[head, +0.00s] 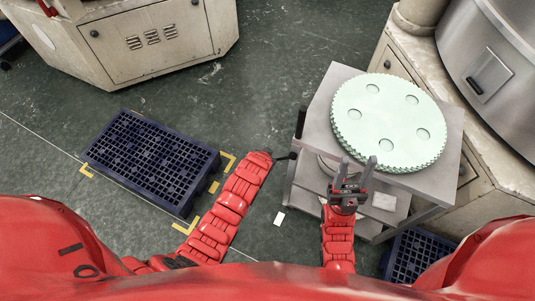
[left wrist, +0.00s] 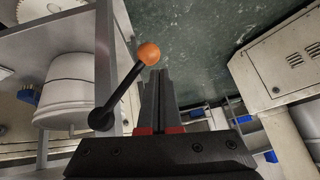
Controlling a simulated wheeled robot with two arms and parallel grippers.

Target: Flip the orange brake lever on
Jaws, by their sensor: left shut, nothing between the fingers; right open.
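The brake lever (left wrist: 123,85) shows in the left wrist view as a black rod slanting up and right from a round black pivot to an orange ball knob (left wrist: 149,53). My left gripper (left wrist: 160,72) is shut and empty, with its fingertips close to the right of the knob and rod in the picture; I cannot tell whether they touch. In the head view, my left arm ends by the cart's left side, and the orange knob cannot be made out there. My right gripper (head: 358,162) is open and empty, over the cart's front edge.
The grey cart (head: 325,105) carries a pale green toothed disc (head: 388,118) with round recesses. A dark blue pallet (head: 150,160) lies on the floor at left, within yellow corner marks. Beige machine cabinets (head: 150,40) stand behind and at right. Green floor is clear between.

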